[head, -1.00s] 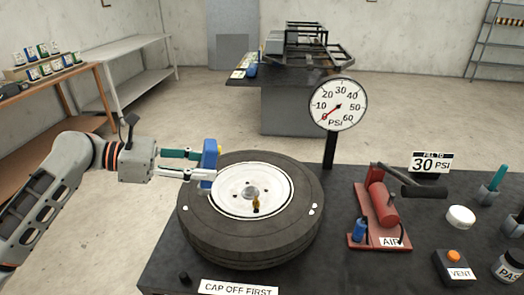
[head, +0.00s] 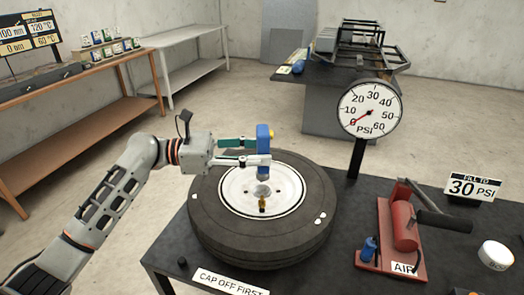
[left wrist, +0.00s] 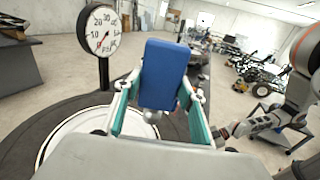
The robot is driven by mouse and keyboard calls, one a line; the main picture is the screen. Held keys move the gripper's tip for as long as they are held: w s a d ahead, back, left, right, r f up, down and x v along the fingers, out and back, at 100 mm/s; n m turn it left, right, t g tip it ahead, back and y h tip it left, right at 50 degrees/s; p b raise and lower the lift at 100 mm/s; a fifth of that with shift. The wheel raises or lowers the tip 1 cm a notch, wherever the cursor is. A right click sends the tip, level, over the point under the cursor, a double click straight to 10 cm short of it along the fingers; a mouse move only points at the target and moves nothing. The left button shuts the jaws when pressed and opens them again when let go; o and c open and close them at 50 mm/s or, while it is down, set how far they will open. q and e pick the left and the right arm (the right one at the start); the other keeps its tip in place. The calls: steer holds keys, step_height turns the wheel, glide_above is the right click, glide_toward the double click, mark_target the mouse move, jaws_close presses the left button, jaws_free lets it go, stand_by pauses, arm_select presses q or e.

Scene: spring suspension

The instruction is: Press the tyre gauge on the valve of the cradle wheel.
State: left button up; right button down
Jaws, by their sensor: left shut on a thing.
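The blue tyre gauge (head: 264,138) is upright in my left gripper (head: 268,152), which is shut on it. In the left wrist view the gauge (left wrist: 164,72) stands between the two teal fingers, with a round metal end low down. The cradle wheel (head: 218,232), a black tyre with a white rim, lies flat below it. The brass valve (head: 262,204) sticks up near the hub, bare of a cap. The gauge's lower end is above the wheel's middle, behind the valve in the picture, apart from it. My right gripper (left wrist: 226,133) shows small and unclear.
A PSI dial (head: 369,108) on a post stands behind the wheel, needle near zero. A red air pump (head: 404,225) is to the right. A small black cap (head: 182,262) and a "CAP OFF FIRST" sign (head: 230,282) lie at the table's front left.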

mark_target(257, 175)
arm_select(q)
steer(key=shift+a, duration=0.15)
arm_select(e)
steer(key=shift+a, duration=0.2)
arm_select(q)
steer(key=shift+f+b, duration=0.45)
steer(key=shift+f, duration=2.45)
arm_select(e)
steer(key=shift+w+a+r, duration=0.25)
steer(key=shift+w+r, duration=0.1)
steer(key=shift+w, duration=0.1)
steer(key=shift+f, duration=0.2)
arm_select(q)
steer(key=shift+f+b, duration=0.3)
steer(key=shift+f, duration=0.4)
arm_select(e)
steer(key=shift+s+f, duration=0.1)
steer(key=shift+f, duration=0.05)
arm_select(q)
steer(key=shift+r, duration=0.1)
